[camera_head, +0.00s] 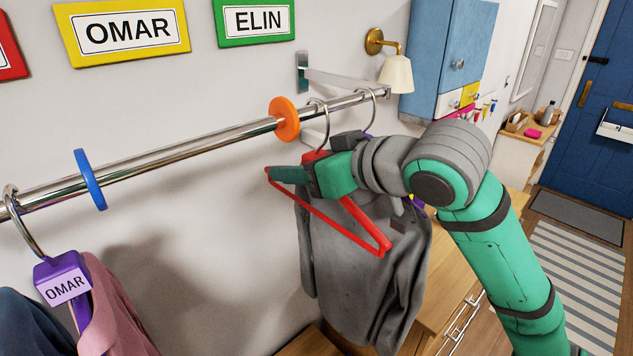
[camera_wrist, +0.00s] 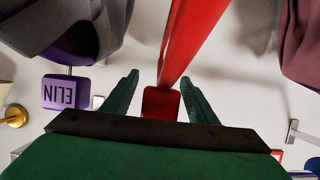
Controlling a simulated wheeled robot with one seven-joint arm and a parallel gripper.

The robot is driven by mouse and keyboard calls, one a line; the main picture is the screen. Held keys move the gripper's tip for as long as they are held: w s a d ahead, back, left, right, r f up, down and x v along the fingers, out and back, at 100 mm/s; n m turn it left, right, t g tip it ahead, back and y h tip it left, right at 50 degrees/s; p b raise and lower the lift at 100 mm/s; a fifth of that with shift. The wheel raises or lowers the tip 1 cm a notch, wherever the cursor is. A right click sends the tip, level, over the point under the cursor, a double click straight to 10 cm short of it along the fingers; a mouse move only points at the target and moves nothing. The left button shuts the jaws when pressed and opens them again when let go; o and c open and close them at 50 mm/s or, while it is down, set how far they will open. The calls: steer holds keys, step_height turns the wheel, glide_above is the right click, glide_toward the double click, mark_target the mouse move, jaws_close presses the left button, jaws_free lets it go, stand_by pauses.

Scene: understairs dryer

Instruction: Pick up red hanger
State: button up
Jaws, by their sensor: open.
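The red hanger (camera_head: 345,232) hangs by its hook from the metal rail, near the rail's right end. It looks empty, with no garment on its bar. My gripper (camera_head: 288,175) is at the hanger's upper part, just below the hook. In the wrist view the red hanger (camera_wrist: 190,45) runs between the two green fingers of my gripper (camera_wrist: 162,85). The fingers are apart, one on each side of the red part, with visible gaps. My gripper and wrist hide part of the hanger's top in the head view.
A grey garment (camera_head: 330,270) hangs close behind the red hanger. A purple ELIN block (camera_wrist: 66,92) is beside my fingers. An orange ring (camera_head: 284,119) and a blue ring (camera_head: 90,180) divide the rail (camera_head: 185,150). Garments with a purple OMAR block (camera_head: 63,280) hang at left.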

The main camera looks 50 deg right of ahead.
steer(key=c, duration=1.2)
steer(key=shift+o, duration=0.2)
steer(key=shift+w, duration=0.1)
